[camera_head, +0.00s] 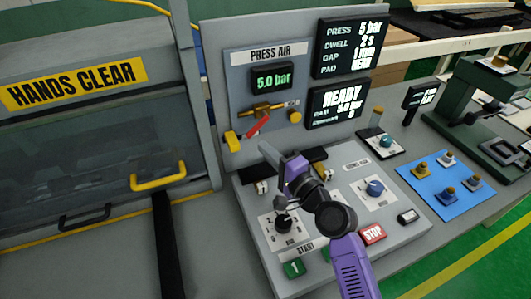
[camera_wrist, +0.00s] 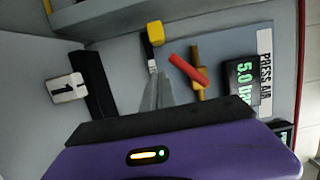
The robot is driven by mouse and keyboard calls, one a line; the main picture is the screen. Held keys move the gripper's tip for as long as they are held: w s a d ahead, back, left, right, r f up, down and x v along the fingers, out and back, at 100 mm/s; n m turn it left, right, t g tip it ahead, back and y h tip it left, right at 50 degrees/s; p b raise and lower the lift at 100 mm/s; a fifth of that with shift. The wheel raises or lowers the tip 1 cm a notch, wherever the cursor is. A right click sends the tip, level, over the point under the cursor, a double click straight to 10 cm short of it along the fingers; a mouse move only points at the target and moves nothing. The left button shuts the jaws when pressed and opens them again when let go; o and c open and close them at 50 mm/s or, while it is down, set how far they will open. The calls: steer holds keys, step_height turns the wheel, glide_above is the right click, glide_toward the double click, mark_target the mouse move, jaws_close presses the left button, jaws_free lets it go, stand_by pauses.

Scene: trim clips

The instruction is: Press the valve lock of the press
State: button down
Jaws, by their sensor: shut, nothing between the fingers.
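The press air panel (camera_head: 234,73) carries a brass valve (camera_head: 262,110) with a red lever (camera_head: 257,126) slanting down left. A yellow block (camera_head: 231,141) sits at the panel's lower left, possibly the valve lock; no label shows which part is the lock. My gripper (camera_head: 268,153) is shut and empty, pointing up left toward the panel, below the red lever.
The display reads 5.0 bar (camera_head: 271,78). Below my gripper is a control console (camera_head: 330,236) with knobs, a green button (camera_head: 293,268) and a red STOP button (camera_head: 372,234). A clear guard with a yellow handle (camera_head: 158,178) stands left. A blue mat (camera_head: 437,198) with small parts lies right.

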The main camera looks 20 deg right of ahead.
steer(key=b+v, duration=0.1)
steer(key=v, duration=0.8)
steer(key=shift+s+b, duration=0.3)
steer(key=shift+b, duration=0.1)
steer(key=s+d+n+t+h, duration=0.1)
steer(key=s+d+n+h, duration=0.4)
steer(key=s, duration=0.3)
steer(key=s+a+f+n+g, duration=0.1)
steer(key=s+a+n, duration=0.1)
steer(key=s, duration=0.7)
steer(key=s+a+f+n+g, duration=0.1)
steer(key=s+n, duration=0.3)
steer(key=s, duration=0.5)
steer(key=s+a+f+n+g, duration=0.1)
steer(key=s+a+f+n, duration=0.1)
steer(key=s, duration=0.7)
steer(key=shift+s+a+f+n+g+y, duration=0.2)
steer(key=shift+a+f+n+g+y, duration=0.15)
steer(key=shift+a+n, duration=0.65)
steer(key=shift+w+d, duration=0.1)
